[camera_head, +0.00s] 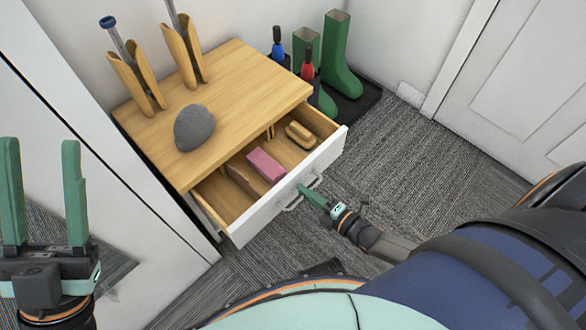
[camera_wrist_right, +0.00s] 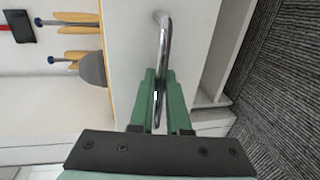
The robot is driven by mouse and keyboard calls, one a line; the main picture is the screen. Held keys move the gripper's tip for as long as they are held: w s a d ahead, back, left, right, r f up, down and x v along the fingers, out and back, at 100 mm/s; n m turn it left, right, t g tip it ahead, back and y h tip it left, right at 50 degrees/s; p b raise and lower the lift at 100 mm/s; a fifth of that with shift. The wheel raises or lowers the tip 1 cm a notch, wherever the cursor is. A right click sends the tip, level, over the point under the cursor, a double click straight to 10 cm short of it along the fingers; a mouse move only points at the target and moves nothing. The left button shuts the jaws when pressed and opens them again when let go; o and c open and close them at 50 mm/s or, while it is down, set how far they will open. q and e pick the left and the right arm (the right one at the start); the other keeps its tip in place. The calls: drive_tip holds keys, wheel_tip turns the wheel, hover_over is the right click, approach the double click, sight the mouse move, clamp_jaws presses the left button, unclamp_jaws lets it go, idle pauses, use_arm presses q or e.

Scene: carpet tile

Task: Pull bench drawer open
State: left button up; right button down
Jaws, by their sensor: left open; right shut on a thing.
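The bench (camera_head: 245,85) has a light wood top and a white drawer (camera_head: 270,213) that stands pulled out, its inside open to view. The drawer holds a pink block (camera_head: 265,166) and a wooden brush (camera_head: 300,134). My right gripper (camera_head: 307,192) is at the drawer's metal handle (camera_head: 291,204). In the right wrist view, the green fingers of my right gripper (camera_wrist_right: 160,82) are shut on the handle (camera_wrist_right: 163,45). My left gripper (camera_head: 43,145) is open and empty at the far left, away from the bench.
A grey rounded object (camera_head: 194,128) and two wooden holders (camera_head: 137,82) stand on the bench top. Green boots (camera_head: 341,60) and bottles with blue and red parts (camera_head: 307,64) stand on a dark tray behind. Carpet (camera_head: 400,150) is clear right of the drawer.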

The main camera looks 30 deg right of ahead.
use_arm(q)
drive_tip(key=shift+a+r+p, duration=0.2)
drive_tip(key=shift+r+p, duration=0.35)
drive_tip(key=shift+r, duration=0.3)
use_arm(e)
drive_tip(key=shift+f+v, duration=0.2)
drive_tip(key=shift+v, duration=0.65)
drive_tip(key=shift+f+v, duration=0.15)
drive_tip(key=shift+v, duration=0.75)
drive_tip(key=shift+f+v, duration=0.2)
drive_tip(key=shift+v, duration=0.65)
use_arm(q)
drive_tip(key=shift+t+y, duration=0.3)
drive_tip(key=shift+y, duration=0.1)
use_arm(e)
drive_tip(key=shift+s, duration=0.1)
drive_tip(key=c, duration=0.9)
unclamp_jaws()
use_arm(q)
drive_tip(key=shift+a+r+p, duration=0.1)
drive_tip(key=shift+r+p, duration=1.3)
drive_tip(key=shift+p, duration=0.05)
use_arm(e)
drive_tip(key=shift+v, duration=6.3)
